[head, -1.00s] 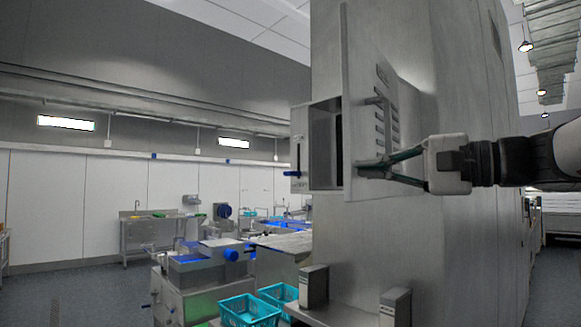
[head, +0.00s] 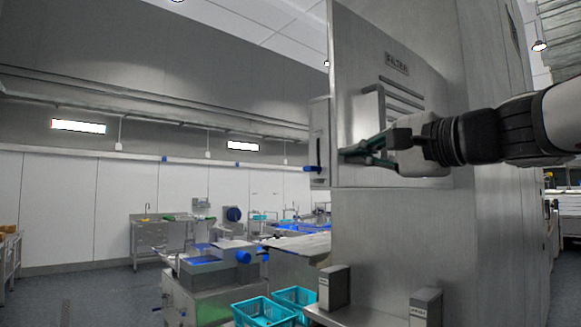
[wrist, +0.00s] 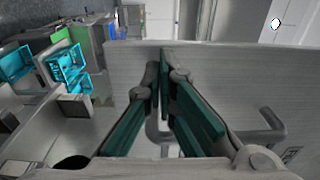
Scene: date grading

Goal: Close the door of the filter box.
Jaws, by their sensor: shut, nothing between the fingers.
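The filter box door (head: 355,60) is a flat grey metal panel with a FILTER label, slots and a bar handle (head: 372,108). It stands in front of the box (head: 319,130), whose left side shows with a blue-ended lever (head: 312,168). The box's opening is hidden behind the door; I cannot tell whether a gap is left. My gripper (head: 345,152) is shut and empty, its fingertips at the door's outer face below the handle. The wrist view shows the door panel (wrist: 230,75) close around the shut fingers (wrist: 160,70); contact is not certain.
A large metal housing (head: 400,240) carries the box. Below is a ledge with two small grey boxes (head: 334,287) (head: 425,306). Teal crates (head: 262,312) and a machine (head: 205,270) stand at lower left. Open floor lies further left.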

